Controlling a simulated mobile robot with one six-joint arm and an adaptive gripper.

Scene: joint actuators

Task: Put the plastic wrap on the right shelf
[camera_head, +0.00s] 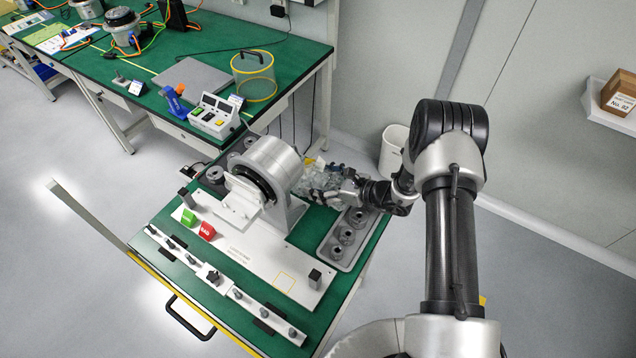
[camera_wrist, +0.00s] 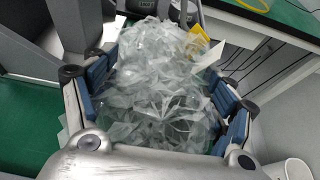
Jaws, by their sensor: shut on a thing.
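The plastic wrap is a crumpled, clear bundle (camera_wrist: 160,90) that fills the space between my fingers in the wrist view. In the head view the wrap (camera_head: 318,178) is a pale, shiny clump just right of the large metal cylinder. My gripper (camera_head: 335,186) is shut on the wrap; in the wrist view its blue-padded fingers (camera_wrist: 165,95) stand on both sides of it. A small yellow patch shows at the wrap's top right. A white wall shelf (camera_head: 606,108) at the far right of the head view holds a brown box (camera_head: 620,92), apart from my gripper.
The green workbench (camera_head: 165,262) bears a metal cylinder (camera_head: 272,166) on a stand, red and green blocks, and a grey tray (camera_head: 350,262) with metal parts. A white bin (camera_head: 393,150) stands on the floor behind my arm. A second green bench (camera_head: 150,62) is at the upper left.

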